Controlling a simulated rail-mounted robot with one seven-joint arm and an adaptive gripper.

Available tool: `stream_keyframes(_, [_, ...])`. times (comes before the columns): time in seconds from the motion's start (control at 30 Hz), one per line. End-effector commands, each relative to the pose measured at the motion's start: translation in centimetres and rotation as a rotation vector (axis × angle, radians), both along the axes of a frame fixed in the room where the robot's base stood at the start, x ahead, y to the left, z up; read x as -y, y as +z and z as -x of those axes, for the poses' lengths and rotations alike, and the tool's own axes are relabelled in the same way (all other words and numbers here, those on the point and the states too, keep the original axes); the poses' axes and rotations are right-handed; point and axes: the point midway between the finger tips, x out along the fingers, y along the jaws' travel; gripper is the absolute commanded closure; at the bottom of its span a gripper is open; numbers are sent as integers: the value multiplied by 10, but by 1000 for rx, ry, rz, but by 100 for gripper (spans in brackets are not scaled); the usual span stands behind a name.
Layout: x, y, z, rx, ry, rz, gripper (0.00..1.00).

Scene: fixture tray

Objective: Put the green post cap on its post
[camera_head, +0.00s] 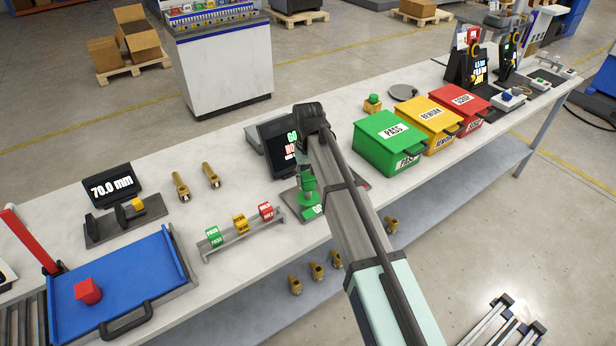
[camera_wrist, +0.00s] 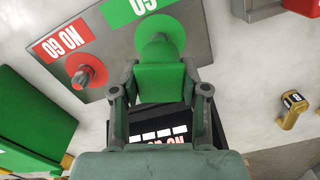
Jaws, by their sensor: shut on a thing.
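My gripper (camera_wrist: 160,98) is shut on the green cap (camera_wrist: 162,84), a blocky piece between its two fingers. In the head view my gripper (camera_head: 306,180) is low over the grey fixture plate (camera_wrist: 198,40). The cap lines up with the green disc (camera_wrist: 178,28) beside the green GO label (camera_wrist: 128,8). The green post is hidden behind the cap, and I cannot tell whether the cap is seated on it. To the left, a bare grey post (camera_wrist: 82,77) stands on a red disc (camera_wrist: 97,70) by the red NO GO label (camera_wrist: 62,45).
A dark display (camera_head: 275,145) stands close behind my gripper. Green (camera_head: 385,150), yellow (camera_head: 428,120) and red (camera_head: 460,105) bins stand to the right. A rack (camera_head: 240,238) with small tagged pieces is front left. Several brass fittings (camera_head: 212,175) lie around. A blue tray (camera_head: 125,275) is far left.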

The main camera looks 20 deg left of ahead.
Motion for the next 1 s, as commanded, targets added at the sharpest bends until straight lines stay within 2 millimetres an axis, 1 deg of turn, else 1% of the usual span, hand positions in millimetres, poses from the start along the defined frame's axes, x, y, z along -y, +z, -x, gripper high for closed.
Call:
stream_keyframes(0.7, [0,-13,0,0,0,0,79])
stream_keyframes(1.0, [0,-14,0,0,0,0,79])
